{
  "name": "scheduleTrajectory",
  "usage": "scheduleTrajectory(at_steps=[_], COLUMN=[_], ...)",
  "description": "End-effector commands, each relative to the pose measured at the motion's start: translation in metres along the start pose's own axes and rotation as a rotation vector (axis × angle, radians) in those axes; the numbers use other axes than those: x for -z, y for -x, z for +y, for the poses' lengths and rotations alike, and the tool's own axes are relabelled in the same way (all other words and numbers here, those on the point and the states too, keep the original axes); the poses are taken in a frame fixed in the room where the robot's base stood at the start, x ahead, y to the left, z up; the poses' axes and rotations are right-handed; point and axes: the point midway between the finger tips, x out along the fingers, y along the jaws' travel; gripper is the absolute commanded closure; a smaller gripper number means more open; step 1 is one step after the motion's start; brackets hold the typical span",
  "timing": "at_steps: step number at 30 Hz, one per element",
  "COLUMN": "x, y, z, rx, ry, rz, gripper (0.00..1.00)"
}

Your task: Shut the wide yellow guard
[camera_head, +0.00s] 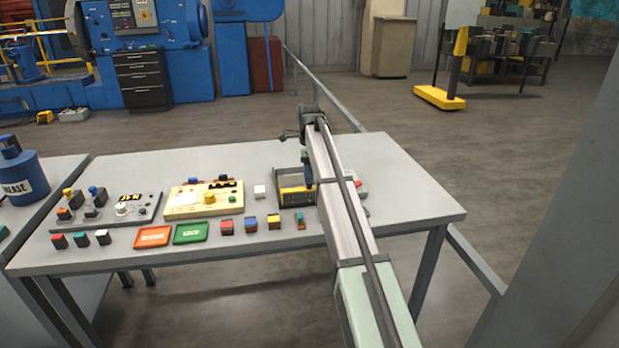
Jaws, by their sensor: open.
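A wide black and yellow unit (297,196) stands on the grey table, right of the middle, with a yellow strip along its front and a grey panel behind. It looks like the wide guard's stand, but how far the guard is open is too small to tell. My arm crosses in front of its right side and hides part of it. My gripper (307,183) is small and dark, hanging down from the arm's far end at the unit's right side. It is open with nothing seen in it. I cannot tell whether it touches the unit.
A yellow panel (204,199) with knobs and a grey switch panel (108,209) stand to the left. An orange tray (152,237), a green tray (191,233) and several small coloured blocks line the front.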

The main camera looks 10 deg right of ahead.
Motion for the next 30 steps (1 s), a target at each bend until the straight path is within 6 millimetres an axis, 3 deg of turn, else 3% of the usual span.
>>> scheduleTrajectory(at_steps=[9,15,21,30], x=[0.000,0.000,0.000,0.000], y=[0.064,0.095,0.112,0.115], z=[-0.001,-0.001,0.000,0.001], rx=[0.001,0.000,-0.001,-0.002], ry=[0.000,0.000,0.000,0.000], rz=[0.000,0.000,0.000,0.000], gripper=[0.48,0.48,0.48,0.48])
